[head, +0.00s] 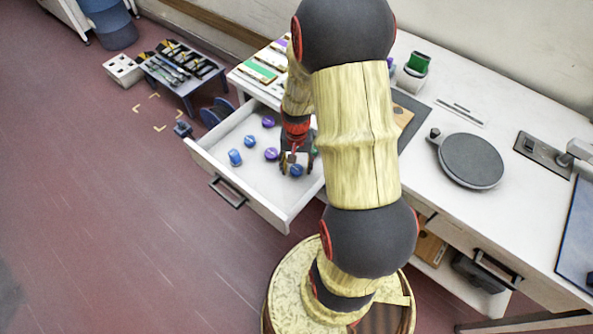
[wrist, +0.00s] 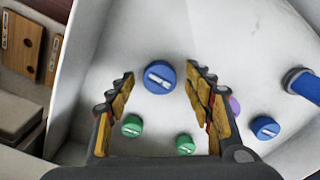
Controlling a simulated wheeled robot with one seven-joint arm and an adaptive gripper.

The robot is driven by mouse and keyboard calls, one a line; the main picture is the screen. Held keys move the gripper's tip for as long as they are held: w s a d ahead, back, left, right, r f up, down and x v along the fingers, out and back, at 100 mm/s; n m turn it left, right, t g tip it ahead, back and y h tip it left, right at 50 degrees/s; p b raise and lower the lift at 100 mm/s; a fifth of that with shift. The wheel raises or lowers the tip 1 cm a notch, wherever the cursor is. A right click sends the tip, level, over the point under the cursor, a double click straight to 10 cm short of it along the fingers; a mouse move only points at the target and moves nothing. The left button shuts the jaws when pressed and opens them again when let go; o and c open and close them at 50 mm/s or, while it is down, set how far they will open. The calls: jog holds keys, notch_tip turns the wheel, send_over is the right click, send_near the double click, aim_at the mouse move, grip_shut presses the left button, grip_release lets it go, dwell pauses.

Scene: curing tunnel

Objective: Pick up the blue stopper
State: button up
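My gripper (head: 290,160) is open and points down into the open drawer. In the wrist view the gripper (wrist: 159,80) has its fingers spread on either side of a round blue stopper (wrist: 160,77) with a pale mark on top. The stopper appears just past the fingertips, with a gap on each side. In the head view a blue stopper (head: 297,170) sits right by the fingertips. Another blue stopper (wrist: 265,128) and a longer blue one (wrist: 303,85) lie to the right in the wrist view. How far the tips are above the drawer floor is unclear.
The white drawer (head: 258,203) also holds green stoppers (wrist: 131,126) (wrist: 185,144) and purple stoppers (head: 268,121) (head: 271,154). Its walls stand close around the gripper. The white counter (head: 420,165) is on the right, with a round dark plate (head: 470,161).

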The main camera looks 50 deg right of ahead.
jog(key=shift+c, duration=1.2)
jog(key=c, duration=0.7)
jog(key=shift+c, duration=0.3)
jog(key=shift+r, duration=0.15)
